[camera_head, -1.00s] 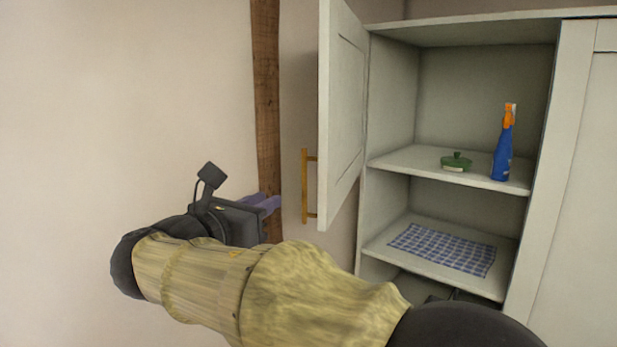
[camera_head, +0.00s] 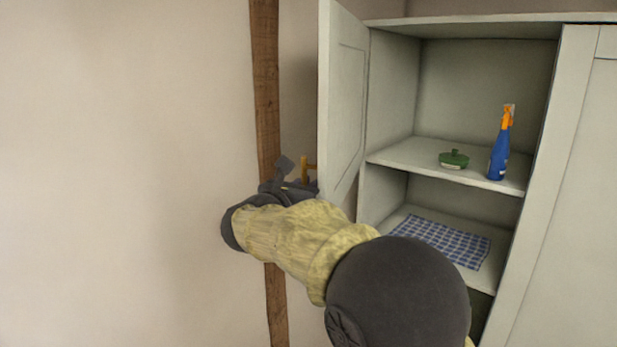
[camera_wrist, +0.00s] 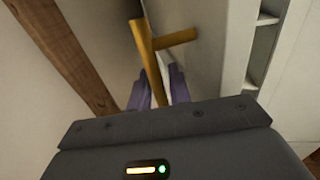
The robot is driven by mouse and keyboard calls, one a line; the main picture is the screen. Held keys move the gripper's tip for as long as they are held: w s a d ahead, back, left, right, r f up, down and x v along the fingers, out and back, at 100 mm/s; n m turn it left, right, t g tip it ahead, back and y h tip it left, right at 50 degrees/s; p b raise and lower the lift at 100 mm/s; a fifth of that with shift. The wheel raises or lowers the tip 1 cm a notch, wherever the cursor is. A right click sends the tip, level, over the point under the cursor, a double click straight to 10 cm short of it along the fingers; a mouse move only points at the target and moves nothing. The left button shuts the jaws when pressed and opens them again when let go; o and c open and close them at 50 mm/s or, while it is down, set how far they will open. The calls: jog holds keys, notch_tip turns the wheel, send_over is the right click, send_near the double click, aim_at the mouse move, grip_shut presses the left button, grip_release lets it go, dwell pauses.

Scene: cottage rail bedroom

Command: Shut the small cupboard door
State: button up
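The small cupboard door (camera_head: 340,100) is a pale grey-white panel that stands open, swung out at the left of the cupboard (camera_head: 393,85). Its brass bar handle (camera_head: 304,167) is on the outer face, and its lower part is hidden behind my gripper (camera_head: 306,186) in the head view. In the wrist view, the handle (camera_wrist: 146,50) runs down between the two purple fingers of my gripper (camera_wrist: 158,84). The fingers stand apart, one on each side of the bar, with a visible gap. The door face (camera_wrist: 200,50) is just right of them.
Inside the cupboard, a blue spray bottle (camera_head: 498,155) and a green lidded dish (camera_head: 453,160) stand on the upper shelf. A blue checked cloth (camera_head: 445,242) lies on the lower shelf. A wooden post (camera_head: 266,90) runs up the wall left of the door.

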jog(key=shift+w, duration=0.1)
grip_shut()
jog(key=shift+d+b, duration=0.25)
jog(key=shift+b, duration=0.1)
